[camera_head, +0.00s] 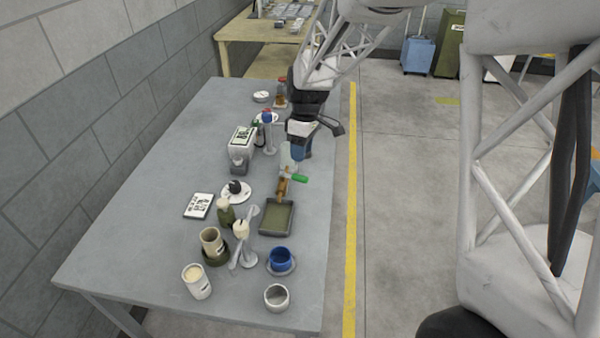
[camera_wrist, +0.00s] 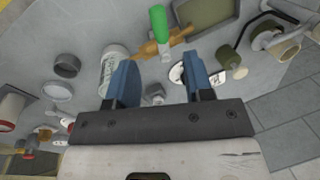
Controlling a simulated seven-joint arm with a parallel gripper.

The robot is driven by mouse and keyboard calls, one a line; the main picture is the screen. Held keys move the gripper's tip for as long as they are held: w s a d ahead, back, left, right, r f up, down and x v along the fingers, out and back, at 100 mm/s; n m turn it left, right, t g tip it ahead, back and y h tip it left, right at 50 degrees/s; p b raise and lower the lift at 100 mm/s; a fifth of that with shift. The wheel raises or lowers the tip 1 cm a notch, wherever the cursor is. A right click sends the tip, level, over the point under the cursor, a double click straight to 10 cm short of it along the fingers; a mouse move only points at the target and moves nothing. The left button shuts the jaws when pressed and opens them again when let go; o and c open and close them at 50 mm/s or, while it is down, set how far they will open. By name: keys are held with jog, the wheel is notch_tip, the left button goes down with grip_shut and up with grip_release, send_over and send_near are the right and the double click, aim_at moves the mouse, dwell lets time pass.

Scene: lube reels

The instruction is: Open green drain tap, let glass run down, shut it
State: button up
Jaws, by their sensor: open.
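The drain tap has a brass body (camera_head: 282,189) and a green handle (camera_head: 300,178) sticking out to the right, crosswise to the body. In the wrist view the green handle (camera_wrist: 159,22) also stands across the brass body (camera_wrist: 165,47). The glass (camera_head: 287,157) is a clear cylinder above the tap, partly behind my gripper; it also shows in the wrist view (camera_wrist: 112,66). Its liquid level is not clear. A dark tray (camera_head: 290,232) with an olive inside lies below the outlet. My gripper (camera_wrist: 160,82) is open and empty, its blue fingers apart from the green handle.
A blue cup (camera_head: 280,258), a grey cup (camera_head: 277,297) and beige containers stand at the table's near end.

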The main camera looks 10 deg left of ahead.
aim_at(293, 176)
jog(key=shift+f, duration=0.1)
jog(key=shift+s+a+f, duration=0.1)
jog(key=shift+s+f, duration=0.15)
jog(key=shift+f, duration=1)
jog(key=shift+s+f, duration=0.25)
jog(key=shift+f, duration=0.95)
jog(key=shift+s+a+f, duration=0.1)
jog(key=shift+s+f, duration=0.15)
jog(key=shift+f, duration=1)
grip_shut()
